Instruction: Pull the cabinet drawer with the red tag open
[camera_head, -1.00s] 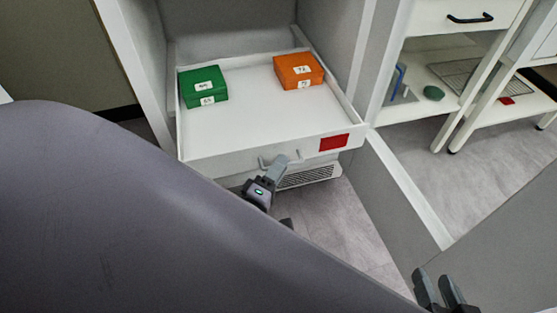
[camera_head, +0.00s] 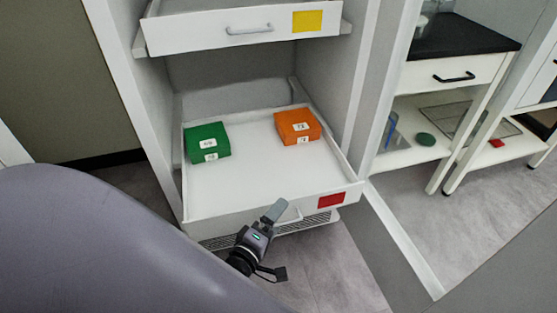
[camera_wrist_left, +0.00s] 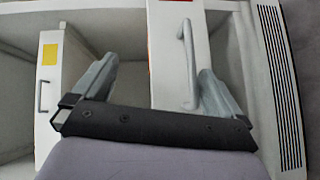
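The drawer with the red tag (camera_head: 331,200) is a white drawer (camera_head: 240,207), standing pulled out of the cabinet with its inside in view. A green box (camera_head: 207,143) and an orange box (camera_head: 297,127) lie in it. Its bar handle (camera_head: 294,217) is partly hidden behind my left gripper (camera_head: 273,211). In the left wrist view, the handle (camera_wrist_left: 188,65) lies between the spread fingers of my left gripper (camera_wrist_left: 160,75), nearer the right finger. The fingers are open, and no grip on the handle shows. My right gripper is not in view.
Above is a drawer with a yellow tag (camera_head: 307,20). A vent grille (camera_head: 305,222) sits below the red-tag drawer. An open door (camera_head: 400,235) stands to the right, with a white bench (camera_head: 470,70) beyond. Grey floor shows in front.

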